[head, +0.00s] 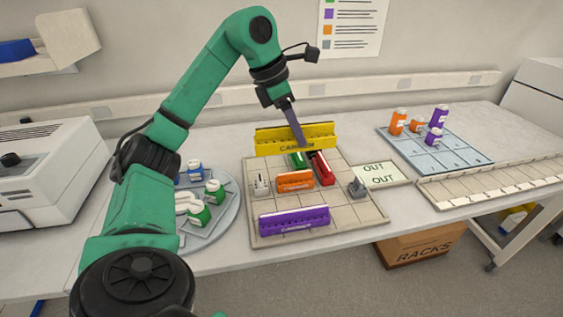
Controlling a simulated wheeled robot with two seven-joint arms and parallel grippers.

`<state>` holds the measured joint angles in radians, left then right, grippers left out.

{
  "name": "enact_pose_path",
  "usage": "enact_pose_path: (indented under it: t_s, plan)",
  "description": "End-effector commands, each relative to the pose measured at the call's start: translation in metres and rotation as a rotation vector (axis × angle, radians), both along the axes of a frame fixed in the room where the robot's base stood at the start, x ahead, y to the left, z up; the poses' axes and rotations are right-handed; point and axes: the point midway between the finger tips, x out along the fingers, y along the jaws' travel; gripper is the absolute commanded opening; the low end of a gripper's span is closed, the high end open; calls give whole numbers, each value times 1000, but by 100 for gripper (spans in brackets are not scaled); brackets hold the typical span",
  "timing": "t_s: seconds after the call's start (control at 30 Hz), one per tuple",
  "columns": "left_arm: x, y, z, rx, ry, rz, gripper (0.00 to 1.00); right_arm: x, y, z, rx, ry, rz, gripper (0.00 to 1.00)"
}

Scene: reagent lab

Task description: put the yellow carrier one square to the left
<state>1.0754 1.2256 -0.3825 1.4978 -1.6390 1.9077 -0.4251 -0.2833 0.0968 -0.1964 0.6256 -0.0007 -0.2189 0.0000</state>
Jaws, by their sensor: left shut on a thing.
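The yellow carrier (275,139), a long block with a toothed top edge and lettering on its front, is at the back of the gridded board (345,208) in the head view. My left gripper (299,138) comes down on it from above and is shut on it. The carrier looks larger than the ones on the board and appears held above the back squares. It partly hides a green carrier (298,160) and the back of the board. My right gripper is not in view.
On the board are a red carrier (321,168), an orange carrier (295,181), a purple carrier (294,219), a white piece (261,185) and a grey piece (357,188). A round tray (229,222) with bottles stands left. An OUT card (380,175) and blue rack (455,156) lie right.

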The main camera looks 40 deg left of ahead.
Motion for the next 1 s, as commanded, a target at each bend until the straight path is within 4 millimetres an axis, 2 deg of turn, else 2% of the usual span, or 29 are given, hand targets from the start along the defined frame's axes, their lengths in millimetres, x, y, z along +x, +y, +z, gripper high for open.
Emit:
enact_pose_path:
  t_s: [0.13, 0.3, 0.4, 0.5, 0.8, 1.0]
  plan:
    - [-1, 2, -33, 2, 8, -6, 0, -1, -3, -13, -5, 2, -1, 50]
    - [-2, 3, -93, 4, 10, -5, 0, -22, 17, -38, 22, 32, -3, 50]
    - [-2, 3, -126, 4, 11, -4, 0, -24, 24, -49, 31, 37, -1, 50]
    - [-2, 3, -150, 4, 7, -5, 0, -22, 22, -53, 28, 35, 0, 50]
    - [-1, 3, -197, 1, 3, -6, 0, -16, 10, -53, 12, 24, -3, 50]
    - [0, 3, -200, -1, -1, -5, 0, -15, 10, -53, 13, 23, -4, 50]
